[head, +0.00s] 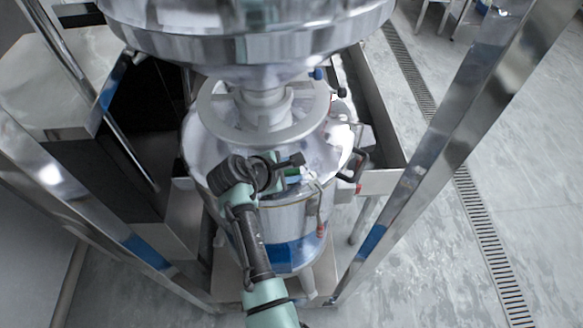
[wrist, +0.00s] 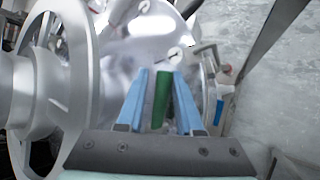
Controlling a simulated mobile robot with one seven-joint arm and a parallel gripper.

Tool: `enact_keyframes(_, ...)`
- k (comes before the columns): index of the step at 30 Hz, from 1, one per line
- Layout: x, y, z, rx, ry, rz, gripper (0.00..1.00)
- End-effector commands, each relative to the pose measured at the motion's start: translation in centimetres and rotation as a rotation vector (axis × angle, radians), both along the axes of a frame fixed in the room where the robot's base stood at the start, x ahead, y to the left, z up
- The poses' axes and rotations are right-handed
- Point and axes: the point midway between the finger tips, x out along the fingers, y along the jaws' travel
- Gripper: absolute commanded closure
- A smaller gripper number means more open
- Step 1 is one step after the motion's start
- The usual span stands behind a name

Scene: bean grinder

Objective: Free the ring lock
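A silver spoked ring (head: 222,118) sits around the neck on top of the shiny metal vessel (head: 285,222). It also shows large at the left of the wrist view (wrist: 82,90). A green handle-like piece (wrist: 162,98) stands at the vessel's top edge, and a bit of it shows in the head view (head: 292,172). I cannot tell how it joins the ring. My gripper (wrist: 160,74) has its two blue fingers apart, one on each side of the green piece. A gap shows on the left; the right finger is very close to it. The gripper partly hides the green piece in the head view.
A wide metal hopper (head: 250,40) hangs above the vessel. Steel frame posts (head: 440,150) slope down at left and right. A black handle (head: 355,165) sticks out at the vessel's right, by a metal trough (head: 385,180). Open floor lies further right.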

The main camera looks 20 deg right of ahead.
Motion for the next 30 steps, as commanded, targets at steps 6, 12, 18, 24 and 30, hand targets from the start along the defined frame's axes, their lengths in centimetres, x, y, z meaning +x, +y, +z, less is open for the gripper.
enact_keyframes(6,-0.4,0.8,1.0,-0.002,-0.004,0.003,0.67)
enact_keyframes(12,-1.8,2.8,3.3,0.000,-0.007,0.004,0.67)
enact_keyframes(18,-3.5,5.2,6.2,0.000,-0.006,0.004,0.67)
enact_keyframes(24,-4.8,6.9,8.4,0.001,-0.003,0.003,0.67)
enact_keyframes(30,-5.3,7.5,9.1,0.000,0.001,0.001,0.67)
